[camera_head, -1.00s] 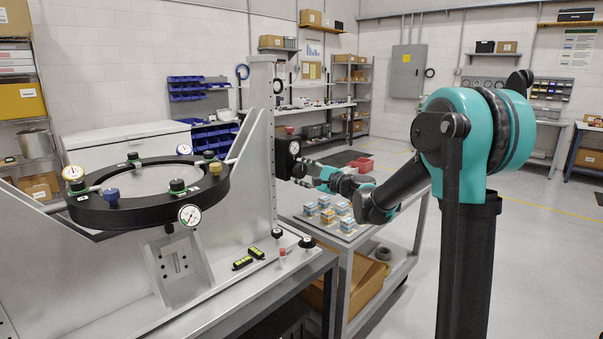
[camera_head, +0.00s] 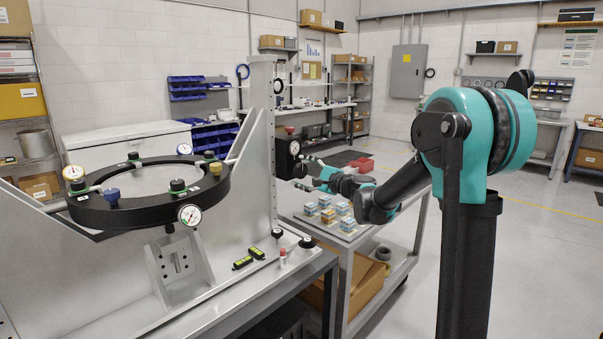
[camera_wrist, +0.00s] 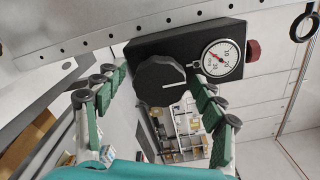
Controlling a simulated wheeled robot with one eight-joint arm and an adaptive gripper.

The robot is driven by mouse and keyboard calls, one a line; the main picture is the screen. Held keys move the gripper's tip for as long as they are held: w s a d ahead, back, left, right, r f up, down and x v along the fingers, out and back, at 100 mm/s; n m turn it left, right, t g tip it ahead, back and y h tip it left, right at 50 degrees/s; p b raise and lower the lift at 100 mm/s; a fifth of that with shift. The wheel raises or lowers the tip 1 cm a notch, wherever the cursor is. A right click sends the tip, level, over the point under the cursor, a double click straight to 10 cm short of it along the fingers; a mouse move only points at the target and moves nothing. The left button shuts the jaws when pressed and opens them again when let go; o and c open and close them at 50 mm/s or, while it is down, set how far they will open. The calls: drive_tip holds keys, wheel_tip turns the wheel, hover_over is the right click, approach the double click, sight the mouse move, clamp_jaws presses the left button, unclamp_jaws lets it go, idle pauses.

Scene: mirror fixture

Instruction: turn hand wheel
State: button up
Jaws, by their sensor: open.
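The hand wheel (camera_wrist: 160,80) is a dark, lobed knob with a pale line on its face. It sits on the front of a black box (camera_wrist: 185,45) fixed to the perforated upright. A round white dial (camera_wrist: 220,58) is beside it on the right. My gripper (camera_wrist: 158,84) is open, its green-padded fingers spread left and right of the wheel in the wrist view, with no clear contact. In the head view my gripper (camera_head: 308,173) is just right of the black box (camera_head: 286,157); the wheel is too small to make out clearly there.
A red knob (camera_wrist: 253,51) sticks out at the box's right end. The grey upright plate (camera_head: 261,140) stands beside the box. A cart (camera_head: 345,240) with small boxes is below my arm. A black ring fixture (camera_head: 150,205) with gauges is at left.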

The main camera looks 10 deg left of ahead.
drive_tip(key=v, duration=1.2)
drive_tip(key=s+d+f+n+g+h, duration=0.2)
drive_tip(key=s+f+n+h, duration=0.15)
drive_tip(key=s+f, duration=0.4)
drive_tip(key=s+d+f+n+g+h, duration=0.2)
drive_tip(key=s+f+n, duration=0.2)
drive_tip(key=s+f, duration=0.35)
drive_tip(key=s+d+f+n+g+h, duration=0.2)
drive_tip(key=s+d+f+n+h, duration=0.3)
drive_tip(key=s+d+f, duration=0.9)
drive_tip(key=s+d+h, duration=0.1)
drive_tip(key=h, duration=0.2)
drive_tip(key=shift+s+d+g+h, duration=0.3)
drive_tip(key=shift+s+g+h, duration=0.05)
drive_tip(key=shift+g, duration=0.05)
